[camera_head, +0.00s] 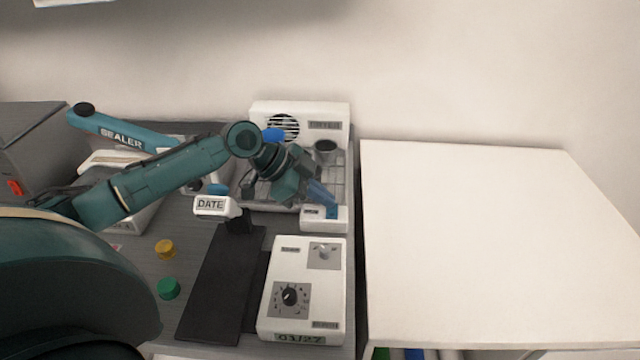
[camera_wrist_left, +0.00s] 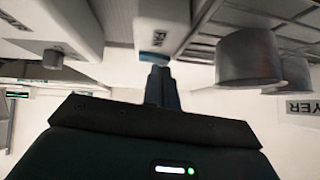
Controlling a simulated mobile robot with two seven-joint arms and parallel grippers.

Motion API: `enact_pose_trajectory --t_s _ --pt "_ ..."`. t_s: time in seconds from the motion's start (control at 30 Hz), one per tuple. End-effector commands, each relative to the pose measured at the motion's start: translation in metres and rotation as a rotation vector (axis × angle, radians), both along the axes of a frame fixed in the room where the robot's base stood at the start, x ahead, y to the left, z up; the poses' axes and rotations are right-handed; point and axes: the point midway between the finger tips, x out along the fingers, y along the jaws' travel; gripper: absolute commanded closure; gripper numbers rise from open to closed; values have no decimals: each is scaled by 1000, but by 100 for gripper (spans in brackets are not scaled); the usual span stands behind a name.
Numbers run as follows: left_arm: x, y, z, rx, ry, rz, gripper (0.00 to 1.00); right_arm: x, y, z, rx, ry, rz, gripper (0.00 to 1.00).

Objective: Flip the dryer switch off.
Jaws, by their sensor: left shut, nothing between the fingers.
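The dryer (camera_head: 300,108) is a white unit with a round fan grille and a label on its back housing. A small white block (camera_head: 338,225) with a label stands at the front of its rack; in the left wrist view this block (camera_wrist_left: 160,20) reads "FAN" and carries a blue switch (camera_wrist_left: 154,57). My left gripper (camera_head: 331,210) is shut and empty, with its fingertips right at the block. In the left wrist view the fingertips (camera_wrist_left: 160,72) are just by the blue switch; I cannot tell whether they touch. The switch's position is unclear. My right gripper is out of view.
A white box (camera_head: 304,262) with a knob and a toggle stands in front. A DATE stamp (camera_head: 210,205) on a black base and a blue-handled sealer (camera_head: 125,130) are to the left. Yellow (camera_head: 165,249) and green (camera_head: 168,288) caps lie nearby. The white table (camera_head: 490,240) at right is bare.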

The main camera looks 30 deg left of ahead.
Motion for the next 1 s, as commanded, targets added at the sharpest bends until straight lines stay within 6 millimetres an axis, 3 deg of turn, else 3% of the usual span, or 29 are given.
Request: enact_pose_trajectory --t_s 0.67,1.0 --pt "1 1 -6 1 2 -1 100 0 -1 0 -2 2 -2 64" --pt "-13 -6 -4 1 8 -4 100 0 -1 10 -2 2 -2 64"
